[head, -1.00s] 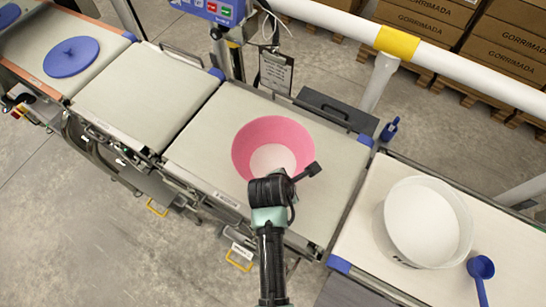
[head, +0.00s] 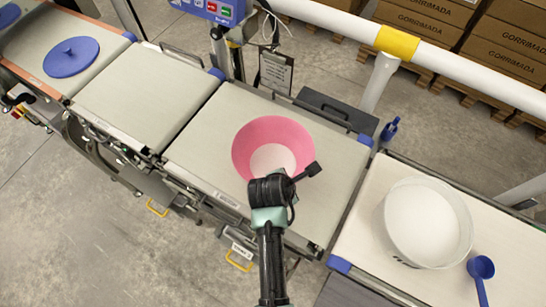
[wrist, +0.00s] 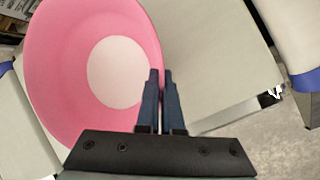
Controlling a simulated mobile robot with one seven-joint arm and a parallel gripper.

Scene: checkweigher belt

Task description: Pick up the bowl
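The pink bowl (head: 262,134) stands upright on the middle belt section, with a pale round patch at its bottom. My gripper (wrist: 161,72) is at the bowl's near rim. In the wrist view the bowl (wrist: 62,60) fills the left side. One finger lies over the inside of its wall and the other over the outside, with the rim running into the narrow gap between them. The fingers look closed on the wall. In the head view my wrist hides the fingertips and part of the near rim.
A white tub (head: 425,222) and a blue scoop (head: 481,267) are on the right surface. A blue lid (head: 71,57) lies on the far-left belt. The belt section (head: 130,95) left of the bowl is empty. A white rail (head: 340,25) crosses behind.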

